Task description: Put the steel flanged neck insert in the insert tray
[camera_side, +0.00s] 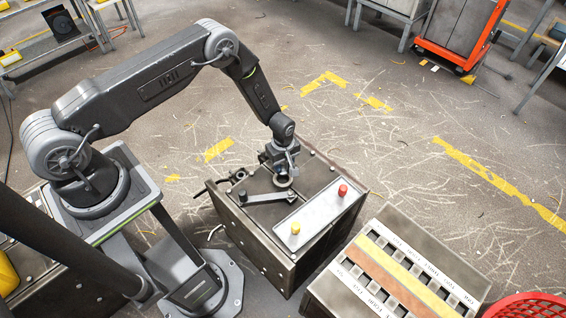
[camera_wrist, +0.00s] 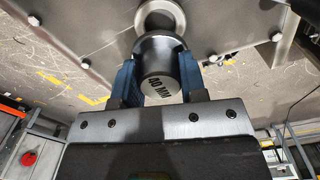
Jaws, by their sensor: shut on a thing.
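My gripper (camera_side: 283,160) points down over the top of a dark steel block. In the wrist view my gripper (camera_wrist: 159,75) has its two blue fingers shut on a dark cylinder (camera_wrist: 158,57). Its near face has size lettering ending in MM. A shiny flanged ring (camera_wrist: 152,12) shows just beyond it, partly hidden; I cannot tell whether they touch or which is the steel flanged neck insert. A ring also shows under the gripper in the side view (camera_side: 284,182). A slotted, labelled rack (camera_side: 440,256) stands at the lower right; I cannot tell whether it is the insert tray.
The steel block (camera_side: 262,237) carries a clamp-like lever (camera_side: 264,197) and a pale panel (camera_side: 318,212) with a red knob (camera_side: 343,189) and a yellow knob (camera_side: 295,228). A red basket (camera_side: 530,306) stands at the lower right corner. The floor behind is open.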

